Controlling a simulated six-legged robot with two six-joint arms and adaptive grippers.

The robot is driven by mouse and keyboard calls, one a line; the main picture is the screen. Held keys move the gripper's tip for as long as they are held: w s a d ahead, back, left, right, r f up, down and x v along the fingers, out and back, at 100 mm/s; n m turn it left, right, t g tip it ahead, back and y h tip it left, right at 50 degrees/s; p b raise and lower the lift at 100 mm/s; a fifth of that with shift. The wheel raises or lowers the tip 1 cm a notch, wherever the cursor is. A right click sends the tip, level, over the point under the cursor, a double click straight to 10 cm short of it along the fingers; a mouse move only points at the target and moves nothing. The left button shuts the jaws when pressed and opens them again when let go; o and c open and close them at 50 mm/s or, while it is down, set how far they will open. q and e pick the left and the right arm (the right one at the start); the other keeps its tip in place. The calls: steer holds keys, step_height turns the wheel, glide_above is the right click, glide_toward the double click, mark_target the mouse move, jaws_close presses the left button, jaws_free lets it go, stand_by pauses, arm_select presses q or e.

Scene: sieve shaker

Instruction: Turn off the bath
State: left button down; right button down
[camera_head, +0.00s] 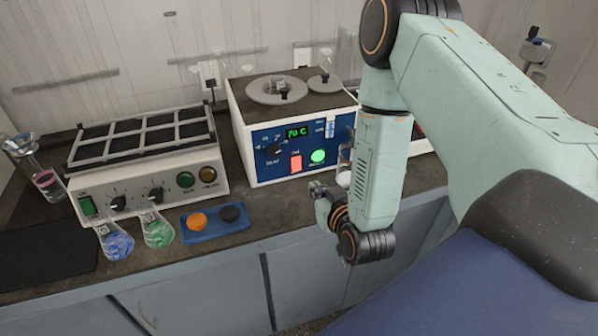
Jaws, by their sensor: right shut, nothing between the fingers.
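The bath (240,140) is a white box with a blue front panel on the bench, in the middle of the view. Its green display (297,132) reads about 70 C. A red switch (296,163) and a bright green round light (318,156) sit low on the panel, with a black knob (274,150) to their left. My right gripper (319,190) is shut and empty, just below and in front of the panel, apart from the switch. My right arm hides the panel's right end. My left gripper is not in view.
A shaker (150,184) with a black rack on top stands to the left. Flasks with blue (116,242) and green (157,230) contents and a blue tray (214,232) stand before it. A glass cylinder (45,178) is at far left. The bench before the bath is clear.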

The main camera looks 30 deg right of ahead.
mark_target(296, 162)
steer(key=x, duration=1.3)
steer(key=shift+f+b, duration=0.1)
steer(key=shift+b, duration=0.25)
steer(key=shift+s, duration=0.1)
steer(key=shift+w+d+f+t+b, duration=0.1)
steer(key=shift+w+f+t+b, duration=0.25)
steer(key=shift+b, duration=0.4)
steer(key=shift+r, duration=0.35)
steer(key=shift+r, duration=0.1)
steer(key=shift+r+p, duration=0.75)
steer(key=shift+p, duration=0.1)
